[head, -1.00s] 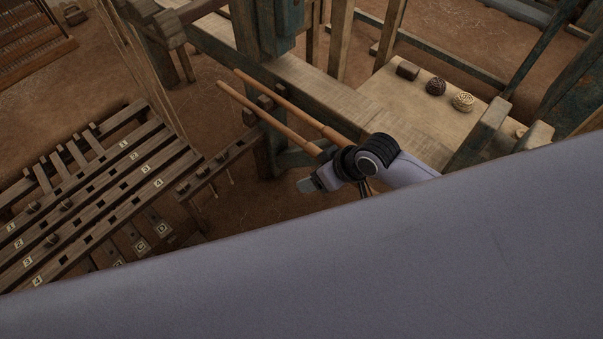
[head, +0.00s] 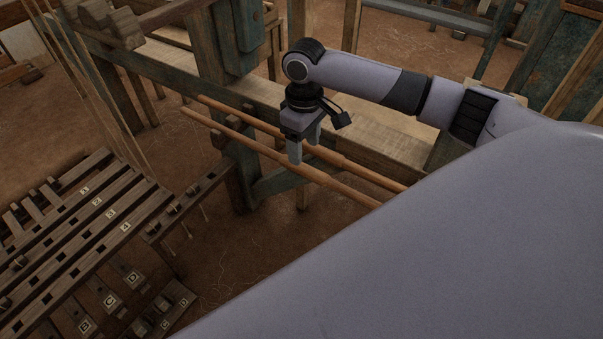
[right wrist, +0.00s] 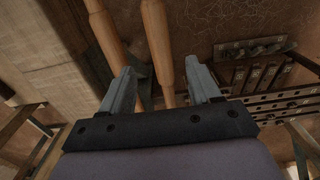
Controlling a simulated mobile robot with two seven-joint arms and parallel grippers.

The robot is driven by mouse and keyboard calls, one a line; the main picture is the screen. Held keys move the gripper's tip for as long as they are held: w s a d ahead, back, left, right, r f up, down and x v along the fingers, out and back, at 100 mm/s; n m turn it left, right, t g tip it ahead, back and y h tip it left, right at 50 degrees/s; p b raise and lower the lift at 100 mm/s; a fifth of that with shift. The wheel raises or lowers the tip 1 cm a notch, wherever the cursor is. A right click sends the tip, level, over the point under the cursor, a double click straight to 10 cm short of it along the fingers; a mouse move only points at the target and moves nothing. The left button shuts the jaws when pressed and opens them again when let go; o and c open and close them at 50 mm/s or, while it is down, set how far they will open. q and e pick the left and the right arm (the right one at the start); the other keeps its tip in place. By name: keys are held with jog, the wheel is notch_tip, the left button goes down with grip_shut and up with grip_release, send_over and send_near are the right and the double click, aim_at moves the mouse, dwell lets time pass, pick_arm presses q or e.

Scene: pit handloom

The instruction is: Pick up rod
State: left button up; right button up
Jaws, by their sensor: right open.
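Two long orange-brown wooden rods lie side by side, the front rod (head: 240,136) and the rear rod (head: 250,121), along the loom's side beam. My right gripper (head: 305,147) points down over the rods, open and empty. In the right wrist view its two fingers (right wrist: 160,92) stand apart, with one rod (right wrist: 158,45) running through the gap between them. The other rod (right wrist: 106,35) passes behind the left finger. I cannot tell how far the fingertips are above the rods. My left gripper is not in view.
The loom's wooden beam (head: 165,65) runs behind the rods, with a blue-green post (head: 228,45) above it. A slatted treadle frame (head: 70,240) with number and letter labels stands at lower left. My own arm covers the lower right. Bare earth floor (head: 245,265) lies below the rods.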

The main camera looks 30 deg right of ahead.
aim_at(304, 166)
notch_tip(304, 166, down, 6)
jog(key=shift+s+f+b, duration=0.1)
jog(key=shift+f+b, duration=0.15)
jog(key=shift+b, duration=0.55)
grip_shut()
